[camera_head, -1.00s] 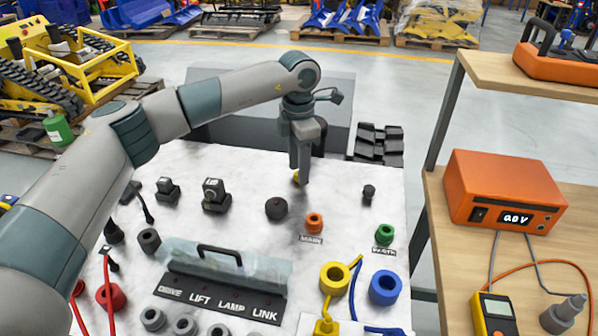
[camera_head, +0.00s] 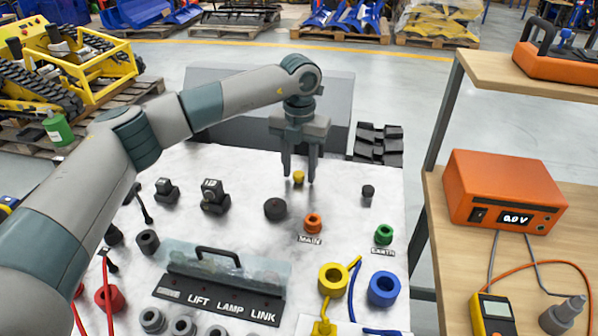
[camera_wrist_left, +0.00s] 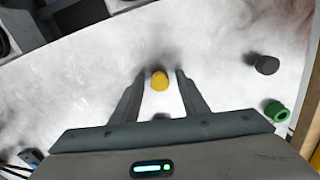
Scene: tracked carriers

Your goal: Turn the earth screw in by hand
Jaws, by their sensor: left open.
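The earth screw appears as a small yellow knob (camera_head: 298,178) on the white panel (camera_head: 345,200). It also shows in the left wrist view (camera_wrist_left: 160,81), between the two fingertips. My left gripper (camera_head: 299,180) points down over the yellow knob, with one finger on each side and a gap to each. In the left wrist view the gripper (camera_wrist_left: 159,84) is open and empty. A green ring labelled EARTH (camera_head: 384,234) sits at the panel's right side. My right gripper is not in view.
A black knob (camera_head: 275,209), an orange ring labelled MAIN (camera_head: 313,223) and a small dark knob (camera_head: 368,191) stand near the yellow knob. A clear cover with a handle (camera_head: 225,262) lies in front. An orange meter box (camera_head: 505,190) stands on the right bench.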

